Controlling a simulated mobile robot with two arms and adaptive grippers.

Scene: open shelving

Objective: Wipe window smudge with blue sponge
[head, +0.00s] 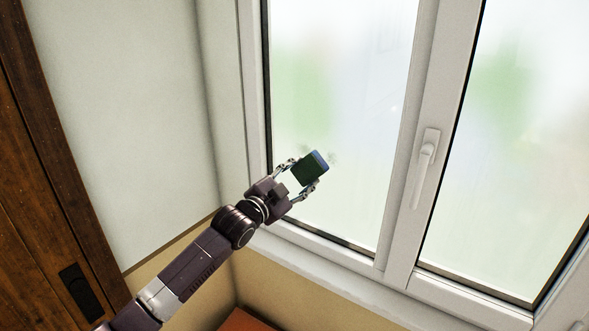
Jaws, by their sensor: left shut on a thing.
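My left gripper (299,178) reaches in from the lower left and is shut on the blue sponge (310,168). The sponge has a dark green face and a blue edge on its upper right side. It is held in front of the lower part of the left window pane (340,90); I cannot tell whether it touches the glass. A faint grey smudge (332,157) shows on the glass just right of the sponge, and the sponge may hide part of it. My right gripper is not in view.
A white window handle (425,165) sits on the frame between the two panes. A white sill (340,282) runs below the window. A wooden door (35,190) with a dark handle stands at the left. A reddish-brown surface (245,322) shows at the bottom.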

